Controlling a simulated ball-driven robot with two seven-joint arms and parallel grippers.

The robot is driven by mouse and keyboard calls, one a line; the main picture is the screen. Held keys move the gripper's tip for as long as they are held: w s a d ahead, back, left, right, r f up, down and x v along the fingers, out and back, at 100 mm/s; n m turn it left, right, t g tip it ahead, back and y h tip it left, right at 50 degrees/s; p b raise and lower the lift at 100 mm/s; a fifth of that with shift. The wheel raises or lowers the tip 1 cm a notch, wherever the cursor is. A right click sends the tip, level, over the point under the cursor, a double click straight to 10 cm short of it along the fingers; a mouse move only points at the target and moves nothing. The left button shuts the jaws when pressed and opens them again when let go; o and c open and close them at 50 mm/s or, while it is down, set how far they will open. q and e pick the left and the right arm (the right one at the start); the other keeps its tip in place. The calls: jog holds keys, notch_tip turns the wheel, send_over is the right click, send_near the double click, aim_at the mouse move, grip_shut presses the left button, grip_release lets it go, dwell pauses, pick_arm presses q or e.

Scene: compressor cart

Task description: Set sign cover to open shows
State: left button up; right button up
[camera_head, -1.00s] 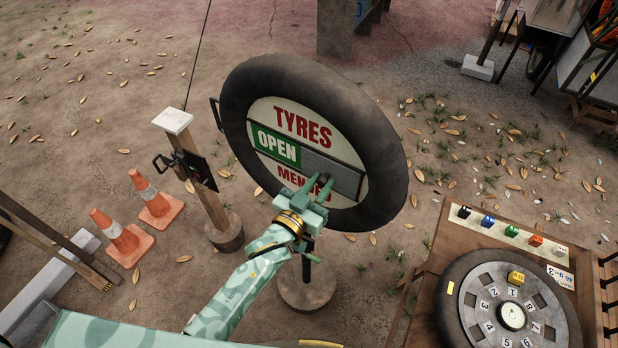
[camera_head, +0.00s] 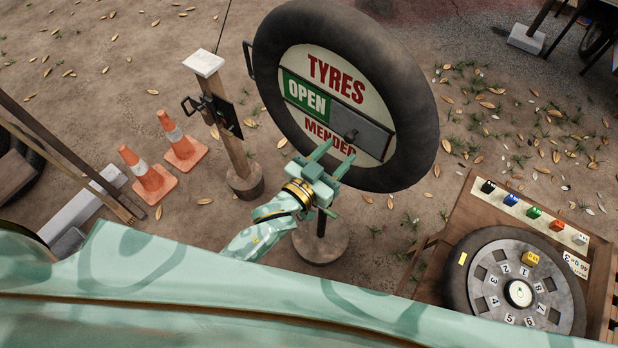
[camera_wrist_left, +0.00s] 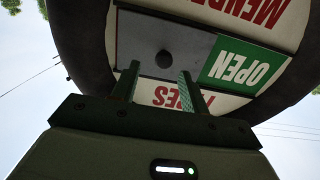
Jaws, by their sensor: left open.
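The sign (camera_head: 318,65) is a pale disc set in a black tyre (camera_head: 408,90), reading TYRES above and MENDED below. A green OPEN panel (camera_head: 306,97) shows in the left of its middle band. The grey sliding cover (camera_head: 375,136) with a dark round knob (camera_head: 350,136) sits to its right. The wrist view shows OPEN (camera_wrist_left: 243,66), the cover (camera_wrist_left: 140,35) and the knob (camera_wrist_left: 163,60). My left gripper (camera_head: 332,161) is open and empty, just below the knob in the head view, fingers pointing towards the sign. My right gripper is not in view.
A wooden post (camera_head: 232,130) with a black bracket and two orange cones (camera_head: 148,177) stand left of the sign. A bench (camera_head: 470,210) with a numbered tyre dial (camera_head: 515,290) and coloured blocks is at the right. The ground between is open, with leaves.

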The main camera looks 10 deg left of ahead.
pick_arm(q)
jog(key=v, duration=1.1)
jog(key=shift+s, duration=0.35)
jog(key=shift+a, duration=0.1)
